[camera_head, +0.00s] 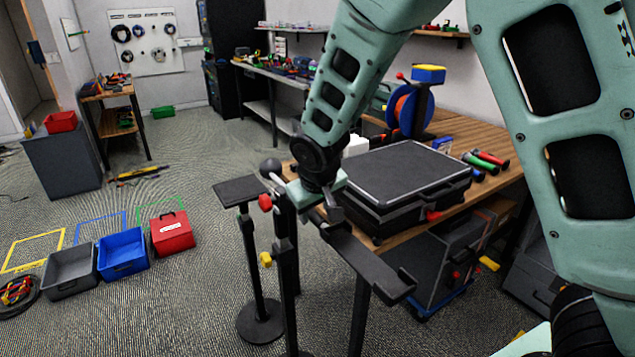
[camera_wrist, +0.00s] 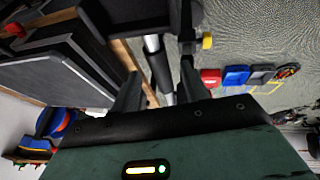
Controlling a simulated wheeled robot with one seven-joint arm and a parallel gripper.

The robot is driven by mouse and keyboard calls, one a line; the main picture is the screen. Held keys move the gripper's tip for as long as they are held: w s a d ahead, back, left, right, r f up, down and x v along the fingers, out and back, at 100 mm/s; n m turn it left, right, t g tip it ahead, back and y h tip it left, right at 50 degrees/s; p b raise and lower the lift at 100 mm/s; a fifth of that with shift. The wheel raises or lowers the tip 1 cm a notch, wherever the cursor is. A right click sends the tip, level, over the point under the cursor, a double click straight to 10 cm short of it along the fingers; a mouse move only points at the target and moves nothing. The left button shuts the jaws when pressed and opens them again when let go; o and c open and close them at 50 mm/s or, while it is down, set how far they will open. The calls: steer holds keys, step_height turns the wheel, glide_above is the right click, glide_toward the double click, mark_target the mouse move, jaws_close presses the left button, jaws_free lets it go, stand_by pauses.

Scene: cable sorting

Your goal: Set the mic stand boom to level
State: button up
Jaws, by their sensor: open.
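The mic stand's dark upright pole (camera_head: 287,265) stands at the table's left front corner, with a red knob (camera_head: 265,202) and a yellow knob (camera_head: 266,259) nearby. Contact cannot be told. The boom's pivot is partly hidden.
A wooden table (camera_head: 490,145) right of the stand holds a black case (camera_head: 400,170) and a cable reel (camera_head: 405,112). A flat-topped stand (camera_head: 236,190) is close on the left. Grey, blue (camera_head: 122,254) and red bins lie farther left. Carpet between is clear.

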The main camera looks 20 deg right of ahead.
steer(key=v, duration=1.1)
steer(key=shift+r, duration=0.3)
steer(key=shift+s, duration=0.1)
steer(key=s+a+f+n+g, duration=0.1)
steer(key=s+a+f, duration=0.1)
steer(key=s, duration=0.6)
steer(key=s+a+f+n+g+y, duration=0.1)
steer(key=s+a+n+g, duration=0.1)
steer(key=s, duration=0.7)
steer(key=s+a+f+n+g+y, duration=0.1)
steer(key=s+a+f+n, duration=0.1)
steer(key=s, duration=0.7)
steer(key=shift+a+f+g, duration=0.3)
steer(key=shift+a+f, duration=0.05)
